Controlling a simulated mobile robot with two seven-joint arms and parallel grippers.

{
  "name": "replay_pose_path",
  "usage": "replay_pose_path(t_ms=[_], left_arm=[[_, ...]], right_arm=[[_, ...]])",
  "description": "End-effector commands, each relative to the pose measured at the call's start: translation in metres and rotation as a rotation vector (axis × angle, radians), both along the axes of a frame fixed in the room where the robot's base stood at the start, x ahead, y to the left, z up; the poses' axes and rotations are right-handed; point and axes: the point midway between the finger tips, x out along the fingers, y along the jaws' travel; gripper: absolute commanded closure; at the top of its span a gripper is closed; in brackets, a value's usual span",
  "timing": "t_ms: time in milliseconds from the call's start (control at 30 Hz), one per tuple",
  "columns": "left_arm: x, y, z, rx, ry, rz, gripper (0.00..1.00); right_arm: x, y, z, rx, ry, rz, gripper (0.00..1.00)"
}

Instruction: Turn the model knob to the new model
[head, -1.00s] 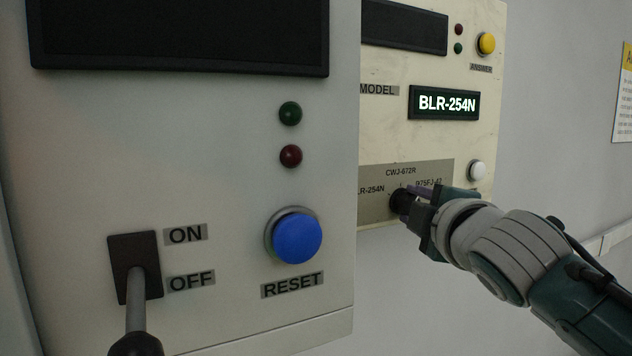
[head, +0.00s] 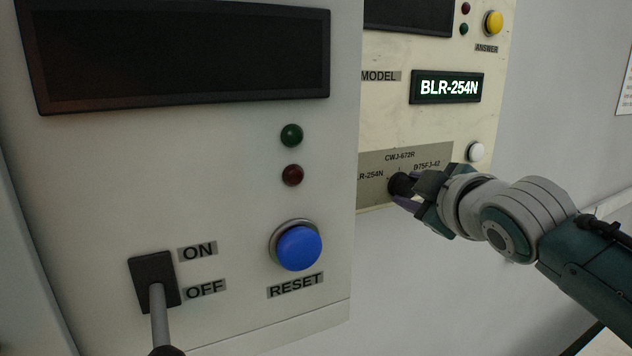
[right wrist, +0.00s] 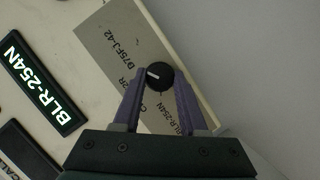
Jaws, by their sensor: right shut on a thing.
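The model knob (head: 402,185) is a small black dial on a grey plate (head: 380,165) low on the cream panel. Labels BLR-254N, CWJ-672R and D75FJ-42 surround it. My right gripper (head: 405,187) reaches in from the right and is shut on the knob. In the right wrist view the knob (right wrist: 159,76) sits between the tips of the purple fingers. Its white mark points left, near the end of the partly hidden CWJ-672R label. The lit model display (head: 447,87) reads BLR-254N; it also shows in the right wrist view (right wrist: 42,85). My left gripper is not in view.
A nearer grey cabinet fills the left, with a blue RESET button (head: 298,248) and an ON/OFF lever (head: 160,315). A white button (head: 476,151) is just above my right gripper. A yellow ANSWER button (head: 493,23) is higher up.

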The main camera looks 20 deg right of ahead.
Motion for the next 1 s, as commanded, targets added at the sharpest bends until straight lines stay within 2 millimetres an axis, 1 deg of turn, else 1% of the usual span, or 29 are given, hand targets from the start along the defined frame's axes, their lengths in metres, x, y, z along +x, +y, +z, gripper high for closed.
replay_pose_path(t_ms=[267, 300, 533, 833, 1000], left_arm=[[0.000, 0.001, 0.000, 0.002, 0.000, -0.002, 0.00], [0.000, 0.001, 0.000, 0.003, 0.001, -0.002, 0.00], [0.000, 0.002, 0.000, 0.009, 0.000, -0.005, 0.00], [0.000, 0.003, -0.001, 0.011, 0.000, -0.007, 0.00], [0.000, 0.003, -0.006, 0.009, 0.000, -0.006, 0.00]], right_arm=[[0.000, 0.000, 0.000, 0.002, 0.000, -0.001, 1.00], [0.000, 0.000, 0.000, 0.002, 0.000, -0.001, 0.55], [0.000, 0.000, 0.000, 0.001, 0.000, -0.001, 0.29], [-0.001, 0.000, 0.000, 0.000, 0.000, 0.000, 0.28], [-0.012, 0.002, 0.001, 0.000, 0.000, 0.000, 0.28]])
